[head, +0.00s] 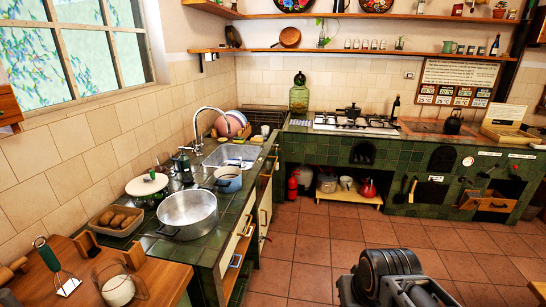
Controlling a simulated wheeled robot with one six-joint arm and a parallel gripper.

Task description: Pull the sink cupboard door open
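The sink (232,155) is a steel basin set in the green-tiled counter along the left wall, under a curved tap. Below this counter is a row of cream cupboard fronts with wooden edges, seen at a steep slant. The cream door (265,200) nearest below the sink has a pale handle (263,217) and looks shut, though the slant hides much of its face. Another cream front (238,255) nearer me has a blue handle. Part of my dark arm shows at the bottom right of centre, well apart from the cupboards. I cannot make out my gripper's fingers.
The red-tiled floor (310,250) is clear in front of the cupboards. A large pot (187,213) stands on the left counter. A wooden table (105,280) fills the near left corner. A red extinguisher (292,186) and a low wooden stand (348,198) are at the back.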

